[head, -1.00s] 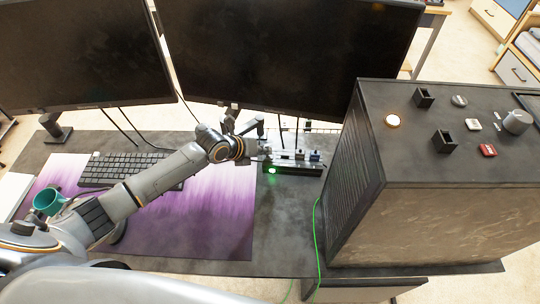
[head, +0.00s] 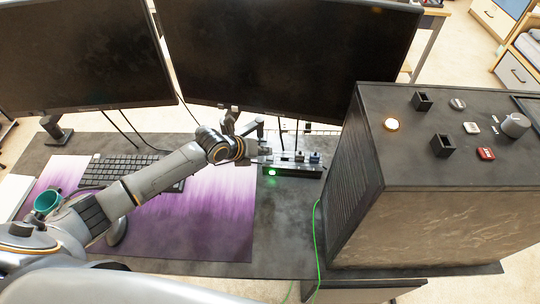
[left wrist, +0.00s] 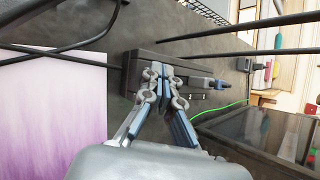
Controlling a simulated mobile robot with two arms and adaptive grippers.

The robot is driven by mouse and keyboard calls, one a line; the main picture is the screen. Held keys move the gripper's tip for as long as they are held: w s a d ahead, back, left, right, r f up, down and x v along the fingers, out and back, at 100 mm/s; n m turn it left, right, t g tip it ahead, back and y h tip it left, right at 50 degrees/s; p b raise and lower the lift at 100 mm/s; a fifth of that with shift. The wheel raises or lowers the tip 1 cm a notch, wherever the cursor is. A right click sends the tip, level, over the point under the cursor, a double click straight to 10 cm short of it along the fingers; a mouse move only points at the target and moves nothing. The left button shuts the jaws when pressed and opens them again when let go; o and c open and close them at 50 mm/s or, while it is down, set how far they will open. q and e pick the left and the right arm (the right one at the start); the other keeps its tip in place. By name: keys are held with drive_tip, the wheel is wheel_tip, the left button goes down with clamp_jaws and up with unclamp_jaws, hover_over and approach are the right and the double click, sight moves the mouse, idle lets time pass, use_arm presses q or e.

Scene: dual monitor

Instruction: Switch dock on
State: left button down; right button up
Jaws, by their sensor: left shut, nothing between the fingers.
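The dock (head: 293,171) is a low black box on the desk, left of the big dark case. A green light (head: 272,172) glows at its front left, and several plugs sit along its back. My left gripper (head: 262,160) is at the dock's left end in the head view. In the left wrist view the gripper (left wrist: 162,68) is shut and empty, its fingertips over or against the dock (left wrist: 143,62). I cannot tell whether they touch it. The dock's switch is not clear to see. My right gripper is not in view.
Two dark monitors (head: 290,50) stand behind the dock. A large dark case (head: 440,220) with small items on top stands close on the right. A keyboard (head: 125,170), a purple mat (head: 200,220), a teal mug (head: 47,201) and a green cable (head: 318,240) are on the desk.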

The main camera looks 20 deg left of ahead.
use_arm(q)
wheel_tip(320, 180, up, 6)
drive_tip(key=p, duration=0.3)
drive_tip(key=shift+f+p, duration=0.15)
drive_tip(key=shift+p, duration=0.25)
drive_tip(key=shift+f, duration=0.1)
